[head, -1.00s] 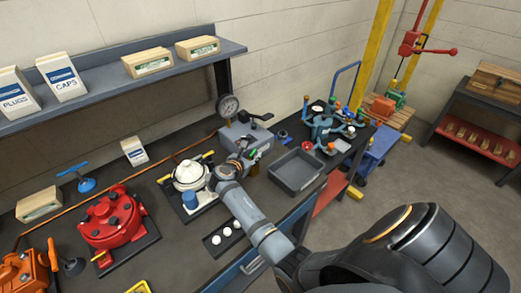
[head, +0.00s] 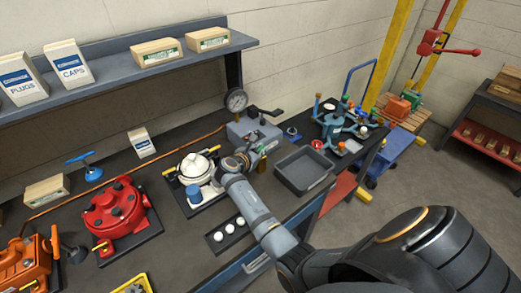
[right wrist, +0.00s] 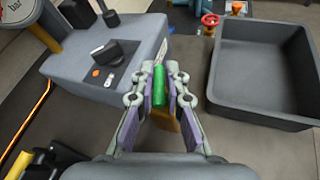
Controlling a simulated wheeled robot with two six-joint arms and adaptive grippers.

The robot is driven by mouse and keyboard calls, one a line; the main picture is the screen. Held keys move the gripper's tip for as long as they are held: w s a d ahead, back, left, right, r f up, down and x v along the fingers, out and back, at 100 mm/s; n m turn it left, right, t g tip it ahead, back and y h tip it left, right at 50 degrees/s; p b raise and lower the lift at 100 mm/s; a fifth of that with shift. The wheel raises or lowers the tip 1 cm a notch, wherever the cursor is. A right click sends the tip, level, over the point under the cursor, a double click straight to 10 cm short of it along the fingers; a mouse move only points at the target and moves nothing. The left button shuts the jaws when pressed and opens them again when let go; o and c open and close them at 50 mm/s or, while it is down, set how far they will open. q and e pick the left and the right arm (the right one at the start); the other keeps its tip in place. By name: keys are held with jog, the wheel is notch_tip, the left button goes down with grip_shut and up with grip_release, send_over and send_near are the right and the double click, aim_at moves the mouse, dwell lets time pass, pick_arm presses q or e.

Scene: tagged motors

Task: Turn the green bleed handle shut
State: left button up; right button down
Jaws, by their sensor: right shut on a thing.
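The green bleed handle (right wrist: 159,87) shows in the right wrist view at the side of a grey pump box (right wrist: 105,60) with a black knob and a gauge. My right gripper (right wrist: 162,80) has its fingers on both sides of the handle and is shut on it. In the head view the right gripper (head: 252,158) is at the front right of the grey box (head: 255,130); the handle is barely visible there. An orange-yellow part (right wrist: 190,132) shows below the handle, between the fingers. My left gripper is not in view.
An empty grey tray (head: 304,170) stands right of the box. A white round pot (head: 195,165) with a blue cup is left of my gripper. A red motor housing (head: 118,210) is farther left. A blue manifold (head: 335,122) stands at the back right.

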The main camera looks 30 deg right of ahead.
jog(key=m+g+h+b, duration=0.1)
jog(key=m+g+b, duration=0.1)
jog(key=m+g, duration=0.1)
jog(key=shift+f, duration=0.2)
jog(key=shift+s+r+m+g, duration=0.1)
jog(key=shift+m+g, duration=0.3)
jog(key=shift+g, duration=0.3)
jog(key=c, duration=1.4)
grip_release()
